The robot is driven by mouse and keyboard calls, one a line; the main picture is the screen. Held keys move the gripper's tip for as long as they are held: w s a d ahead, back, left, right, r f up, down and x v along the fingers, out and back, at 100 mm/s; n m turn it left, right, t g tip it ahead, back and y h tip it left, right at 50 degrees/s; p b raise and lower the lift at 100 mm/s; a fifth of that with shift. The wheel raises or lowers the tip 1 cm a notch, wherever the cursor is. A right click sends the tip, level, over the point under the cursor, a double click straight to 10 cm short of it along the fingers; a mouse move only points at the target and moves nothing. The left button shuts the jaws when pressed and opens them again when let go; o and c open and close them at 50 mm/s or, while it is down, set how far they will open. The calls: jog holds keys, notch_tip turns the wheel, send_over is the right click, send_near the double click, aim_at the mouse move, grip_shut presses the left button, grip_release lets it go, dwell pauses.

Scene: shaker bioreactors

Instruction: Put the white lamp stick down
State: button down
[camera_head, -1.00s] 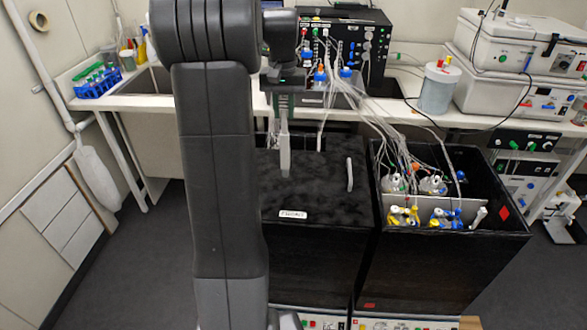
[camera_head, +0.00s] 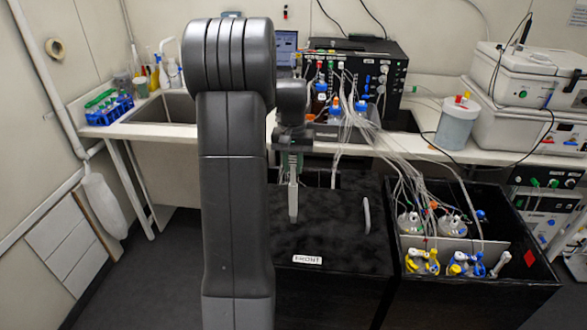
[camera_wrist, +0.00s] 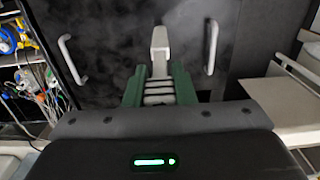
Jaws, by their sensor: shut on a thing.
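The white lamp stick (camera_head: 293,201) hangs down from my gripper (camera_head: 294,168) in the head view, in front of the dark lid of the left black box (camera_head: 335,235). In the wrist view the pale stick (camera_wrist: 160,45) juts forward from between the green fingers of my gripper (camera_wrist: 160,82). The fingers are shut on it. The black lid (camera_wrist: 120,50) lies beyond its tip. I cannot tell whether the tip touches the lid.
A white handle (camera_head: 366,215) and a FRONT label (camera_head: 307,260) are on the lid. The open black box (camera_head: 500,285) at right holds bottles and tubes. Tubes run from the black control unit (camera_head: 375,75) on the bench. A blue rack (camera_head: 108,110) stands at left.

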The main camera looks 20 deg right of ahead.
jog(key=shift+f, duration=0.95)
jog(key=shift+f, duration=0.15)
jog(key=c, duration=1.2)
grip_release()
notch_tip(320, 180, up, 12)
jog(key=shift+r+b, duration=0.2)
jog(key=shift+b, duration=0.95)
jog(key=shift+f, duration=0.15)
